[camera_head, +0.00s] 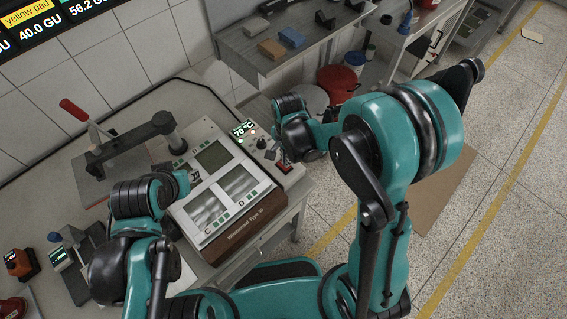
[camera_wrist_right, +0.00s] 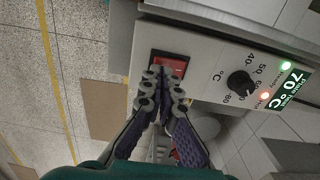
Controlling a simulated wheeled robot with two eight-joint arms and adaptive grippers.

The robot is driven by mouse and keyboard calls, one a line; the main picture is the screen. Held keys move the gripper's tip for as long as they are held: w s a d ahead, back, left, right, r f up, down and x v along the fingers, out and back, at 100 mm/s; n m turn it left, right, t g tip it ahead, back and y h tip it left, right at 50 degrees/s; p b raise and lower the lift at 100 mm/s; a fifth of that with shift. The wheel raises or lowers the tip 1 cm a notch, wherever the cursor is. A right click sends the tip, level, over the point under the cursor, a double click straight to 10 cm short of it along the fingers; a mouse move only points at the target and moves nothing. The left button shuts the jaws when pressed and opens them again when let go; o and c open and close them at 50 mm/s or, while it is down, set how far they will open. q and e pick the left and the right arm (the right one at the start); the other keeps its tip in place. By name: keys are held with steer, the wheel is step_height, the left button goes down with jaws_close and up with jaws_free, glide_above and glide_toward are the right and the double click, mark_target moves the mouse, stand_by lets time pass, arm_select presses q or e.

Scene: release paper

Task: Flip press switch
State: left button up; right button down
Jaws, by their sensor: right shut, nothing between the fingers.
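The red press switch (camera_wrist_right: 171,66) is set in the light-grey control panel (camera_wrist_right: 214,62) in the right wrist view. My right gripper (camera_wrist_right: 165,74) is shut and empty, with its fingertips right over the lower part of the switch. I cannot tell whether they touch it. In the head view my right gripper (camera_head: 281,156) points down at the near end of the control panel, by the switch. My left arm's end (camera_head: 182,182) is beside the left edge of the device; its fingers are not clear.
The panel also has a black knob (camera_wrist_right: 240,82), green and red lights, and a 70 °C display (camera_wrist_right: 291,88). Left of it is the device (camera_head: 213,213) with glass windows. A press with a red handle (camera_head: 73,109) stands behind. Open floor lies to the right.

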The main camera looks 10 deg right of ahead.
steer(key=shift+f+b, duration=1)
steer(key=shift+f, duration=0.1)
stand_by(0.7)
steer(key=shift+r+p, duration=2.55)
steer(key=shift+r, duration=1.05)
steer(key=shift+d, duration=0.15)
steer(key=s+d+r+n+t+b, duration=0.3)
steer(key=s+d+n+t+b, duration=0.4)
steer(key=n+b, duration=0.4)
steer(key=shift+s+d+b, duration=0.3)
steer(key=shift+s+d, duration=0.4)
steer(key=shift+s, duration=0.7)
